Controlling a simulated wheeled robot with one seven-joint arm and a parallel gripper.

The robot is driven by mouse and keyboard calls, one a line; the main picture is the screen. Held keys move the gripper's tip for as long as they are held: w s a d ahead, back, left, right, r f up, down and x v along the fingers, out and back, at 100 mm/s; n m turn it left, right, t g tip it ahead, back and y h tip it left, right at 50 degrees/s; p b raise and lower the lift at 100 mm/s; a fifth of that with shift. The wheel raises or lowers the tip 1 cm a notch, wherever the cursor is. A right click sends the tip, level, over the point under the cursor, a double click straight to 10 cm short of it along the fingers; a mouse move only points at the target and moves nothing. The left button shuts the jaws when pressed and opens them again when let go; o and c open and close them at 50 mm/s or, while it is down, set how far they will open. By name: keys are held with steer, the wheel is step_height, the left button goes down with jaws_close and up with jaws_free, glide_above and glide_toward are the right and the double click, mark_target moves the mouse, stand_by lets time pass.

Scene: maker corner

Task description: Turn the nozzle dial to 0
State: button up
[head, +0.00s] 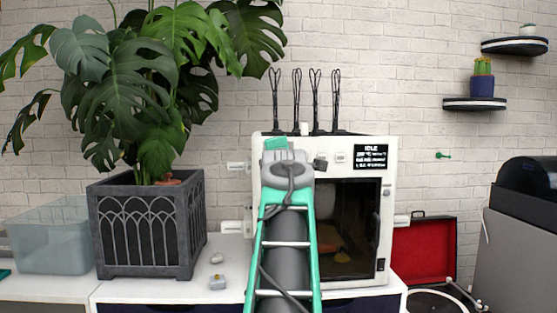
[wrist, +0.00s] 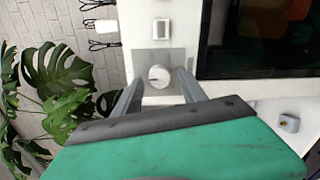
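The nozzle dial (wrist: 159,75) is a round white knob on a grey square plate on the front of the white printer (head: 388,240). Its pointer and any numbers are too small to read. In the wrist view my gripper (wrist: 159,88) is open, with one finger on each side of the dial. I cannot tell whether the fingers touch it. In the head view my gripper and arm hide the dial. The printer's black display (head: 370,157) reads IDLE, with smaller lines I cannot read.
A white switch (wrist: 161,28) sits beside the dial's plate. The printer's dark window (head: 355,230) is to the right of my arm. A potted plant (head: 145,228) and a clear bin (head: 55,238) stand left. A small grey-white object (head: 217,282) lies on the counter.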

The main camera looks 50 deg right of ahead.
steer(key=shift+a, duration=0.1)
steer(key=v, duration=0.7)
steer(key=shift+s+a, duration=0.25)
